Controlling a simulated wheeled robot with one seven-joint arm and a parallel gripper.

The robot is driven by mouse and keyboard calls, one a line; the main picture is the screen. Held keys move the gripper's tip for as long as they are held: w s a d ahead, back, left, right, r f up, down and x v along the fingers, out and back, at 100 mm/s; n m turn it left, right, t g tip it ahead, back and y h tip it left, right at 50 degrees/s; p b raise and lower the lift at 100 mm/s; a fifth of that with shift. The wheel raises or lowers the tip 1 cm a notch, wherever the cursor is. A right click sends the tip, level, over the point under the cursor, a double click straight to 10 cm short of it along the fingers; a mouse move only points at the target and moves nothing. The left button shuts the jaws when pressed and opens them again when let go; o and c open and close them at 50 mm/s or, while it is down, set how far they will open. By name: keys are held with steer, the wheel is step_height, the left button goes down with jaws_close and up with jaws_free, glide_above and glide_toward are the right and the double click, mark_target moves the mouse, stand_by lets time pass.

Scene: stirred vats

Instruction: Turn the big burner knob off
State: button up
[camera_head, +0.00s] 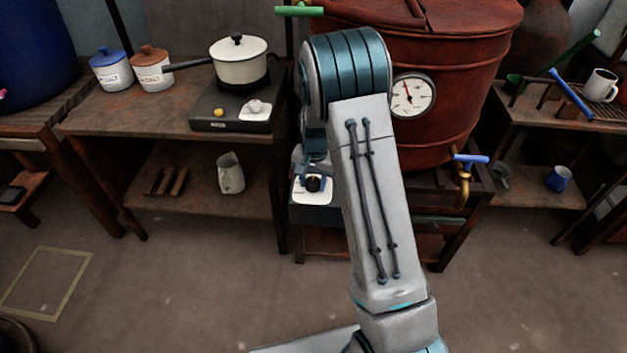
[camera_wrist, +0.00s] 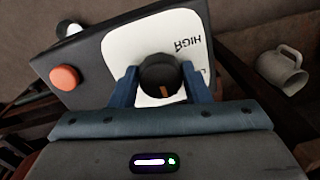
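The big burner knob (camera_head: 314,184) is a dark round knob on a white dial plate (camera_head: 300,195), on the front of the low burner under the big red vat (camera_head: 450,60). In the wrist view the knob (camera_wrist: 158,72) has an orange mark pointing toward the picture's bottom, slightly right. The word HIGH stands upside down on the plate (camera_wrist: 172,22), above right of the knob; other lettering at the right is partly hidden. My gripper (camera_wrist: 160,76) has its blue fingers on both sides of the knob, seemingly touching it. My arm partly hides the burner in the head view.
An orange button (camera_wrist: 65,78) sits beside the dial plate. A smaller burner (camera_head: 205,115) carries a cream pot (camera_head: 240,70) on the left table. A grey jug (camera_head: 231,172) stands on the shelf below. A blue-handled tap (camera_head: 465,165) projects from the vat. Floor at left is open.

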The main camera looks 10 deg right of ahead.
mark_target(315, 182)
steer(key=o, duration=0.3)
step_height(315, 182, up, 14)
steer(key=p, duration=0.2)
steer(key=shift+s+d, duration=0.15)
steer(key=shift+d, duration=0.05)
steer(key=shift+f, duration=0.1)
